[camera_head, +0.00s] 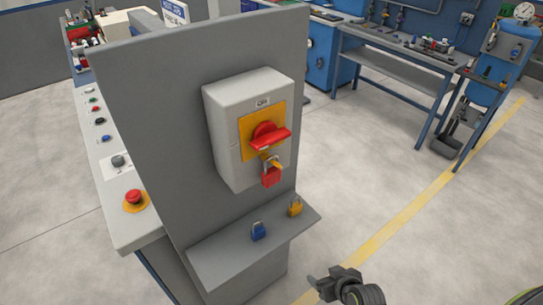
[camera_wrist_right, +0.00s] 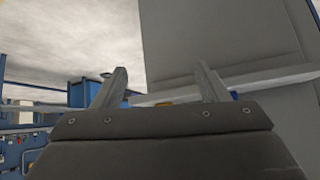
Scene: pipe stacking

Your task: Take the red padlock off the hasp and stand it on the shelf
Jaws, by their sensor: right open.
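The red padlock (camera_head: 271,177) hangs from the hasp (camera_head: 270,161) below the red rotary handle (camera_head: 268,138) on the grey switch box (camera_head: 231,136). The shelf (camera_head: 225,262) juts from the panel below the box. My right gripper (camera_head: 318,287) is low at the bottom, right of the shelf and apart from the padlock. In the right wrist view its two fingers (camera_wrist_right: 162,85) are spread with nothing between them. The shelf's edge (camera_wrist_right: 245,82) shows beyond the fingers there. The padlock cannot be made out in that view. My left gripper is not in view.
A blue padlock (camera_head: 258,231) and a yellow padlock (camera_head: 295,207) stand on the shelf. The grey panel (camera_head: 150,110) rises behind the shelf. A console with buttons (camera_head: 119,200) is on the left. The floor (camera_head: 370,180) to the right is open, with workbenches at the back.

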